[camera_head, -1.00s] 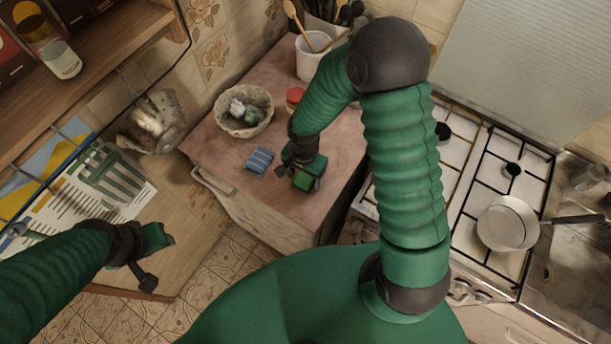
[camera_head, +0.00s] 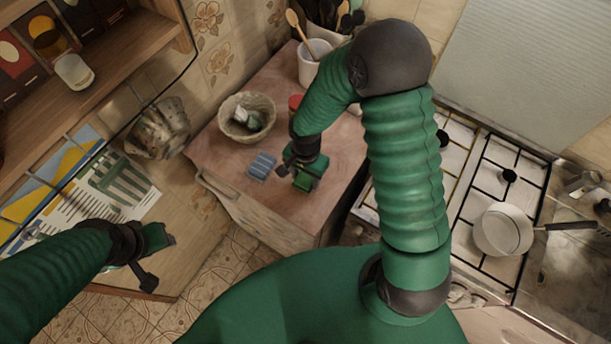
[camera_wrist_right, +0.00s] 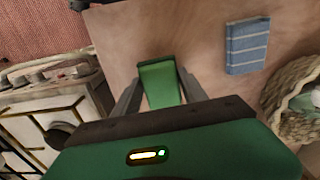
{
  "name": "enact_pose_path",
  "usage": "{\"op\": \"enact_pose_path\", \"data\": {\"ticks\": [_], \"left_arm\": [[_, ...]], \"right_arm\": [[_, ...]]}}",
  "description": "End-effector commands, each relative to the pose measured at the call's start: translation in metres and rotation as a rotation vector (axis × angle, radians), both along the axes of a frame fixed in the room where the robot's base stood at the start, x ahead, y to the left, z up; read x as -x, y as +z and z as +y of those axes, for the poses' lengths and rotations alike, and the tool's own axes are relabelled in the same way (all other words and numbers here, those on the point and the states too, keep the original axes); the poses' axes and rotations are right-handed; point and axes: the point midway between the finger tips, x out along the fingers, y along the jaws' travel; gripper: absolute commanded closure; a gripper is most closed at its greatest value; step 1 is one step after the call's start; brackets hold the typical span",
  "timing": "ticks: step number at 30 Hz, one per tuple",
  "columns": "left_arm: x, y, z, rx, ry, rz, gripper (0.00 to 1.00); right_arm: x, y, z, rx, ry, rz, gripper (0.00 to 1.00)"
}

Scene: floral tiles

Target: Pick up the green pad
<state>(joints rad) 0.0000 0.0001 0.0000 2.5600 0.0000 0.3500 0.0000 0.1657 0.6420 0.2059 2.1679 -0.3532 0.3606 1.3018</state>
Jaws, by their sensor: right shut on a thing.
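The green pad (camera_wrist_right: 160,84) shows in the right wrist view between the two fingers of my right gripper (camera_wrist_right: 157,90), which is shut on it. In the head view my right gripper (camera_head: 299,172) is over the wooden counter, just right of a blue striped pad (camera_head: 261,165). That blue pad also shows in the wrist view (camera_wrist_right: 247,45), apart from the gripper. I cannot tell whether the green pad touches the counter. My left gripper (camera_head: 157,259) is at the lower left, away from the pads; its jaw opening is unclear.
A woven basket (camera_head: 246,117) with small items stands behind the blue pad. A red-lidded jar (camera_head: 295,102) and a white utensil pot (camera_head: 314,62) are at the back of the counter (camera_head: 225,163). A gas stove with a pan (camera_head: 502,230) is at the right.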

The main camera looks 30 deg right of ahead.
Motion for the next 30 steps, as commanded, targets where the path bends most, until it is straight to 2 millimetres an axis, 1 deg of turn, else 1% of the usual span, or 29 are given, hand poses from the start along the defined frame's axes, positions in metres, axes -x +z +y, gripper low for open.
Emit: {"op": "enact_pose_path", "data": {"ticks": [1, 2, 14, 15, 16, 21, 27, 29, 30], "left_arm": [[0.0, 0.007, 0.0, 0.0, 0.0, -0.001, 0.59], [0.0, 0.005, 0.0, 0.0, 0.0, -0.001, 0.59], [0.0, 0.01, 0.0, 0.0, 0.0, 0.0, 0.59], [0.0, 0.021, 0.0, 0.0, 0.0, 0.001, 0.59], [0.0, 0.032, 0.0, 0.0, 0.0, 0.001, 0.59], [0.0, 0.066, 0.0, 0.0, 0.0, -0.001, 0.59], [0.0, 0.097, 0.0, 0.0, 0.0, 0.0, 0.59], [0.0, 0.103, 0.0, 0.0, 0.0, 0.0, 0.59], [0.0, 0.105, 0.0, 0.0, 0.0, 0.0, 0.59]], "right_arm": [[0.006, 0.008, -0.002, 0.002, -0.001, 0.002, 0.89], [0.014, 0.005, -0.004, 0.001, -0.001, 0.004, 0.89], [0.102, 0.013, -0.031, 0.001, -0.003, 0.003, 0.89], [0.106, 0.02, -0.031, -0.001, -0.002, 0.006, 0.89], [0.107, 0.023, -0.031, -0.004, -0.001, 0.006, 0.89], [0.115, 0.023, -0.032, -0.007, -0.003, 0.01, 0.89], [0.127, 0.023, -0.038, 0.0, 0.0, 0.006, 0.89], [0.131, 0.022, -0.039, 0.001, 0.001, 0.005, 0.89], [0.138, 0.021, -0.041, 0.0, -0.002, 0.007, 0.89]]}}
